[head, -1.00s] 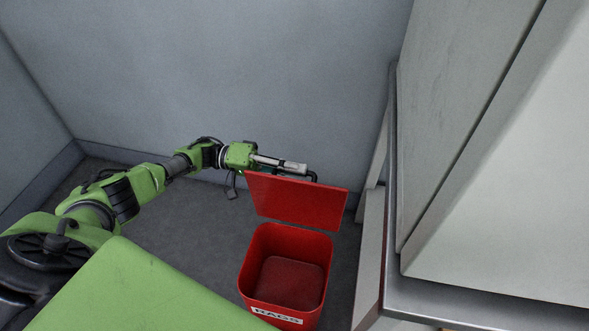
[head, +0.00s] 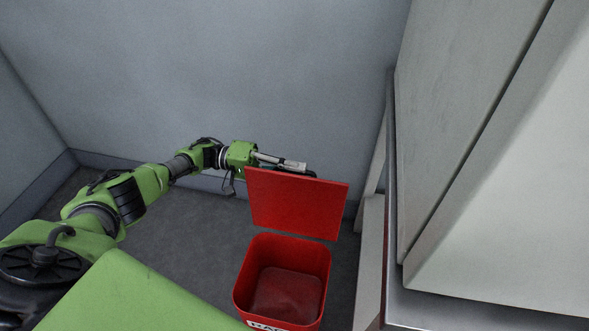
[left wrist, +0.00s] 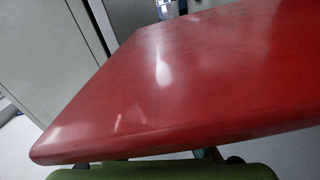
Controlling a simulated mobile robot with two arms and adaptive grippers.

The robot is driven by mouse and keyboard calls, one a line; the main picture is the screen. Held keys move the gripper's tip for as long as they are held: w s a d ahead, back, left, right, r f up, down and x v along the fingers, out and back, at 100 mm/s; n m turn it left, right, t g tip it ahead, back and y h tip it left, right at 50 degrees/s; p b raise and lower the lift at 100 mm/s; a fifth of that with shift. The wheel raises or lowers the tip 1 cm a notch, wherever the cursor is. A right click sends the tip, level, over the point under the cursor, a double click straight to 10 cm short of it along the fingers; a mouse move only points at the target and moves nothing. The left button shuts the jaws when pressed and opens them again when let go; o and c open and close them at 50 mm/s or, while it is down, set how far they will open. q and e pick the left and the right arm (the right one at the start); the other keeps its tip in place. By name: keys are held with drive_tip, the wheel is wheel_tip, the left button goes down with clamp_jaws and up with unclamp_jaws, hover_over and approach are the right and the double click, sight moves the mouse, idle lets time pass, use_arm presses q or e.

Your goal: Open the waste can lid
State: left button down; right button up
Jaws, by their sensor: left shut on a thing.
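The red waste can (head: 290,254) stands on the floor with its top uncovered, and its inside shows no contents. Its red lid (head: 296,205) stands raised at the back rim, with its flat inner face toward me. My left gripper (head: 308,171) is at the lid's top edge, partly hidden behind it. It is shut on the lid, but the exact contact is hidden. In the left wrist view the lid (left wrist: 190,80) fills most of the picture as a glossy red panel. My right gripper is not in view.
A grey wall (head: 220,70) rises close behind the lid and my left arm. A metal-edged counter (head: 450,312) with a pale cabinet (head: 500,200) stands right of the can. Dark floor (head: 185,235) is clear left of the can.

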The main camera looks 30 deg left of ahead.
use_arm(q)
drive_tip(key=shift+s+d+f, duration=0.1)
drive_tip(key=shift+d, duration=0.15)
drive_tip(key=c, duration=2.4)
unclamp_jaws()
drive_tip(key=shift+o, duration=1.3)
drive_tip(key=shift+d, duration=0.15)
drive_tip(key=v, duration=0.7)
drive_tip(key=shift+a, duration=0.3)
